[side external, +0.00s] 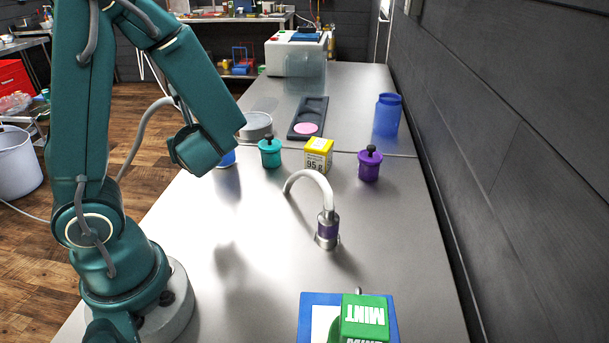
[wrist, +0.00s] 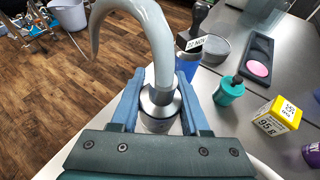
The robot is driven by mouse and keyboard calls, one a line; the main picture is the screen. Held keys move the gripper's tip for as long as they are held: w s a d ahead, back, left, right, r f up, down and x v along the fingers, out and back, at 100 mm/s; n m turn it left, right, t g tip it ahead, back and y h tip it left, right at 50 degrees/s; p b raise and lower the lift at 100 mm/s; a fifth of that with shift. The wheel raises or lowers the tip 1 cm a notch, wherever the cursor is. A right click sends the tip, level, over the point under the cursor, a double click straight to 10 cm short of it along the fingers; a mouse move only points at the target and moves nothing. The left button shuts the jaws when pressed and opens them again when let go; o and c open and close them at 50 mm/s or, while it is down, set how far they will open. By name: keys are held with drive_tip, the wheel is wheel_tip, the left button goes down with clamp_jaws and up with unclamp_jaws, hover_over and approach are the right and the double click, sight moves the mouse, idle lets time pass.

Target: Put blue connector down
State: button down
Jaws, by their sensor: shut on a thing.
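In the wrist view my gripper (wrist: 158,82) has its blue fingers shut on the connector (wrist: 158,103), a silvery fitting with a pale curved hose (wrist: 152,35) rising from it and bending left. Its lower end is partly hidden between the fingers, and I cannot make out a blue band. In the side view my wrist link hides the held connector, at the left edge of the bench (side external: 380,245). A second connector (side external: 327,227), with a purple band and a pale hose, stands upright on the bench to the right, apart from my arm.
Near my gripper are a blue container (wrist: 187,66), a teal jar (side external: 270,153) and a yellow box (side external: 319,153). A purple jar (side external: 369,165) and blue bottle (side external: 387,115) stand right. A green block (side external: 365,318) is in front. The middle bench is mostly clear.

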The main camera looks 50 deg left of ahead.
drive_tip(key=shift+t, duration=0.3)
drive_tip(key=w+d+f, duration=0.2)
drive_tip(key=w, duration=0.1)
drive_tip(key=w+d+f, duration=0.2)
drive_tip(key=w+d, duration=0.1)
drive_tip(key=w+d+f, duration=0.3)
drive_tip(key=shift+w, duration=0.25)
drive_tip(key=shift+f, duration=2)
drive_tip(key=shift+f, duration=0.1)
drive_tip(key=shift+c, duration=2)
unclamp_jaws()
